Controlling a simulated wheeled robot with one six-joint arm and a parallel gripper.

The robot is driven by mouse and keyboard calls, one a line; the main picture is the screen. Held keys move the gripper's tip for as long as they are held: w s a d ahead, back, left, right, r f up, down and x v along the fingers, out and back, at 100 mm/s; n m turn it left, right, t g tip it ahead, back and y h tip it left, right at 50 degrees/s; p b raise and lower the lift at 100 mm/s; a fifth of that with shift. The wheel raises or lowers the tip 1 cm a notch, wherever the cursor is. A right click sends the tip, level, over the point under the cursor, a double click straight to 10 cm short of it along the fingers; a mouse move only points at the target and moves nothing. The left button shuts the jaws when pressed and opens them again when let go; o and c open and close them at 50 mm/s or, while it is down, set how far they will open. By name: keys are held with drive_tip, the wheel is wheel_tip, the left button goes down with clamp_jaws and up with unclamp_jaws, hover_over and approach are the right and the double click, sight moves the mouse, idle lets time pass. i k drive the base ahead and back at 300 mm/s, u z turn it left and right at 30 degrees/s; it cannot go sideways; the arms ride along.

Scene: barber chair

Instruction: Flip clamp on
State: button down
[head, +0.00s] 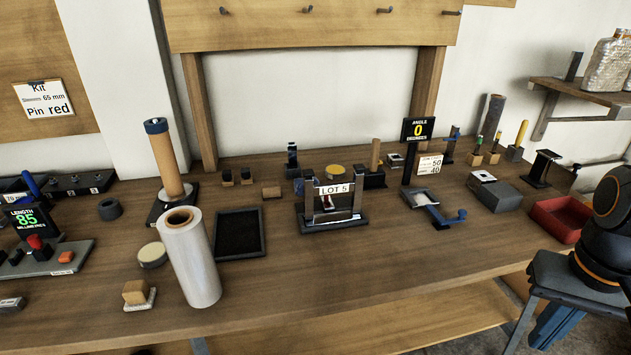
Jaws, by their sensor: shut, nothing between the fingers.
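A small device with a blue lever (447,217) stands right of centre on the bench, beside a black display reading "ANGLE 0 DEGREES" (418,130). It looks like the clamp, but I cannot tell for sure. The lever lies low, its knobbed end pointing right. A pale plate (424,198) lies at its left end. My gripper is out of view; only a dark part of my arm with orange rings shows at the right edge, apart from the device.
A "LOT 5" stand (333,190), a black tray (239,233) and a white film roll (190,258) stand to the left on the wooden bench (340,270). A grey block (495,195) and red bin (562,218) are to the right.

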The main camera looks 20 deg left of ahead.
sight(326, 200)
drive_tip(key=u, duration=1.2)
drive_tip(key=i, duration=0.5)
